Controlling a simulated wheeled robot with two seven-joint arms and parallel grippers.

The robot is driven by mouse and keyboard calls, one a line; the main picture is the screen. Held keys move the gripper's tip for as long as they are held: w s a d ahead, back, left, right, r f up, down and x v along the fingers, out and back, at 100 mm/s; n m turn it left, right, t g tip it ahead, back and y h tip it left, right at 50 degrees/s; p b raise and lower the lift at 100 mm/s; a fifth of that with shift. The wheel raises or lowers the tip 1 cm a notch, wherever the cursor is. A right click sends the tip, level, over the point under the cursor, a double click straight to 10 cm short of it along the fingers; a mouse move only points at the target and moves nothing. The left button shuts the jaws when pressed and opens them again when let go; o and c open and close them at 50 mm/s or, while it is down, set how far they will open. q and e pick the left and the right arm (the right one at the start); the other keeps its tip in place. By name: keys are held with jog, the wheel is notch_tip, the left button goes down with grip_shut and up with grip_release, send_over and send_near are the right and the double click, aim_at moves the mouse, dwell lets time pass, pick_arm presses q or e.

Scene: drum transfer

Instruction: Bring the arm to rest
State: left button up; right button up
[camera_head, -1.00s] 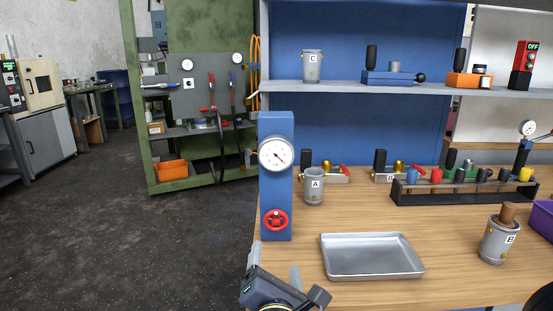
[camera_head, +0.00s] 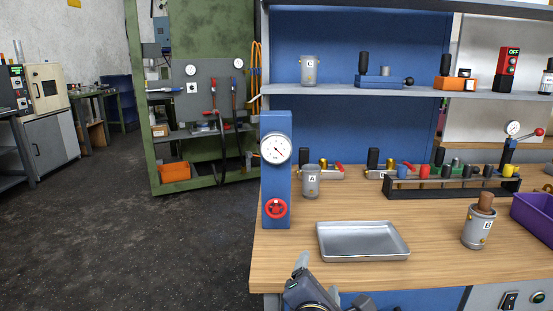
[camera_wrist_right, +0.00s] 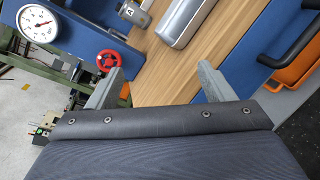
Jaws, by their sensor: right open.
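My right gripper (camera_head: 318,280) is at the bottom of the head view, in front of the workbench's front edge. It is open, with nothing between its fingers; the right wrist view also shows its two fingers (camera_wrist_right: 160,72) apart and empty. My left gripper is not in view. Drum A (camera_head: 311,184) stands upright on the bench beside the blue gauge column (camera_head: 277,190). Drum B (camera_head: 478,230) stands at the right with a brown cylinder (camera_head: 486,202) in its top. Drum C (camera_head: 308,72) stands on the shelf.
A silver tray (camera_head: 362,241) lies on the wooden bench (camera_head: 430,255). A dark rack (camera_head: 450,190) of coloured knobs stands behind it. A purple bin (camera_head: 535,215) is at the right edge. The floor (camera_head: 130,240) to the left is open.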

jog(key=s+d+f+m+g+h, duration=0.1)
jog(key=s+d+f+m+g, duration=0.35)
jog(key=d, duration=0.35)
jog(key=s+d+f+m+g+h, duration=0.1)
jog(key=s+d+f+m+g, duration=0.25)
jog(key=d+m, duration=0.35)
jog(key=s+f+m+g+y, duration=0.35)
jog(key=s+m+y, duration=0.35)
jog(key=s+m, duration=0.5)
notch_tip(320, 180, up, 24)
jog(key=s+a+m+t+y+p, duration=0.1)
jog(key=s+a+m+y+p, duration=0.1)
jog(key=p, duration=2)
jog(key=shift+s+a, duration=0.2)
jog(key=shift+f+t, duration=0.15)
jog(key=shift+t, duration=0.1)
